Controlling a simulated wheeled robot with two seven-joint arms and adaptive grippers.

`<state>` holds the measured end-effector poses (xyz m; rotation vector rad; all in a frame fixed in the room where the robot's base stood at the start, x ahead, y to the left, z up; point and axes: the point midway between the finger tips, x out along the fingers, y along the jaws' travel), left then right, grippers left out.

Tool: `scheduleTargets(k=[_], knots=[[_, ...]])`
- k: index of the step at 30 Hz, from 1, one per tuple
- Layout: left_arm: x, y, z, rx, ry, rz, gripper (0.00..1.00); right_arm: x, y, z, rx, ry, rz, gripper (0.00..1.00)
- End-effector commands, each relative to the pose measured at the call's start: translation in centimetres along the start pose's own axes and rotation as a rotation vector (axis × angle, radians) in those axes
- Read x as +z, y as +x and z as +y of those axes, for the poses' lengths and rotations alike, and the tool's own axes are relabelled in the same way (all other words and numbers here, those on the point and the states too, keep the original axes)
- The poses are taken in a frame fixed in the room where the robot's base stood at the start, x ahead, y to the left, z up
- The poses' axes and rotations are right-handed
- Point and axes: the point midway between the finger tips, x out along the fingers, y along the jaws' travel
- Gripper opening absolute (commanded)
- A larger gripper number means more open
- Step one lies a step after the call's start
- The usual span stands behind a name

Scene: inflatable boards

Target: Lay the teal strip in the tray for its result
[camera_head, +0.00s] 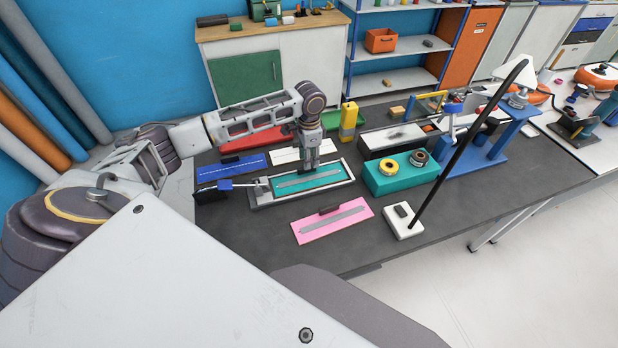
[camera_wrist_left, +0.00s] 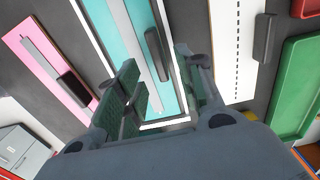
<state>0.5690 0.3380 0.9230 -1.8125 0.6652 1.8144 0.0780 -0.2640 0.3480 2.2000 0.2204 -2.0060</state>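The teal strip (camera_head: 318,183) lies flat inside a white-rimmed tray (camera_head: 262,202), with a grey band along it. In the left wrist view the teal strip (camera_wrist_left: 122,32) shows with a dark handle (camera_wrist_left: 157,52) on top. My left gripper (camera_head: 310,166) points down over the tray's far side. In the wrist view its fingers (camera_wrist_left: 168,88) are spread apart, with teal surface visible between them and the handle just past their tips. Whether a finger touches the strip I cannot tell. My right gripper is not in view.
A pink strip (camera_head: 318,226) lies in front, a blue strip (camera_head: 236,167) and a white strip (camera_head: 284,156) behind. A teal box with rolls (camera_head: 384,186) and a lamp base (camera_head: 401,226) stand right.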

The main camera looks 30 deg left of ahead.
Motion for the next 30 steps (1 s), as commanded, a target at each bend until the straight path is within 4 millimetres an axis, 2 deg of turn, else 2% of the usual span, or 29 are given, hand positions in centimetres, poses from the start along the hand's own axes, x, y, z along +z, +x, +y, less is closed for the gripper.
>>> scheduleTargets(k=[10, 26, 30], knots=[[-0.1, 3.5, 0.1, 0.000, 0.000, 0.001, 0.38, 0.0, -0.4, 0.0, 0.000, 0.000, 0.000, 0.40], [-0.1, 3.8, 0.1, -0.001, 0.000, 0.001, 0.38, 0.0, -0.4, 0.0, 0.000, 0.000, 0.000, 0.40], [-0.1, 3.8, 0.0, -0.001, 0.000, 0.001, 0.21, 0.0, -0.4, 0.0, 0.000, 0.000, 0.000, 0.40]])
